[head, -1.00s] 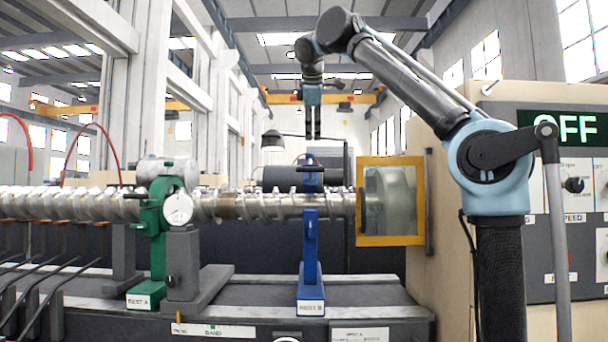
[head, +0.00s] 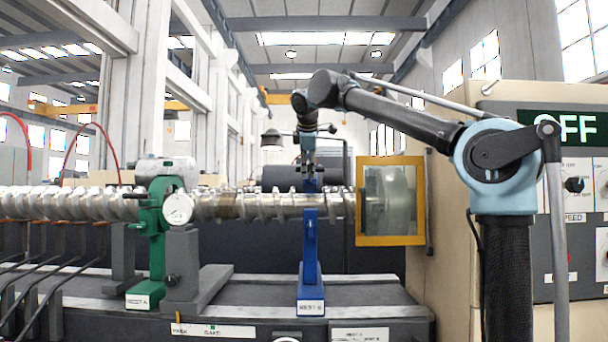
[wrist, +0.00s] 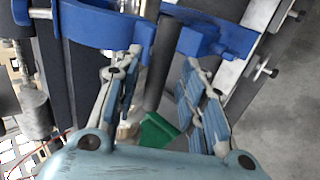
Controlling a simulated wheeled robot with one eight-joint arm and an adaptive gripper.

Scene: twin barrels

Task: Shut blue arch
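The blue rest (head: 310,250) stands on the machine bed, with its upper part at the long metal shaft (head: 270,207). Its blue arch (head: 310,186) is partly hidden by my gripper in the head view, so I cannot tell how far open it is. My gripper (head: 308,180) points down at the top of the blue rest. Blue curved parts (wrist: 100,27) lie just beyond the fingertips; contact is unclear.
A green rest (head: 152,240) with a round dial (head: 178,208) stands to the left on the same bed. A yellow-framed guard (head: 390,240) is at the shaft's right end. A control cabinet (head: 578,235) reading OFF is at the right. Space above the shaft is open.

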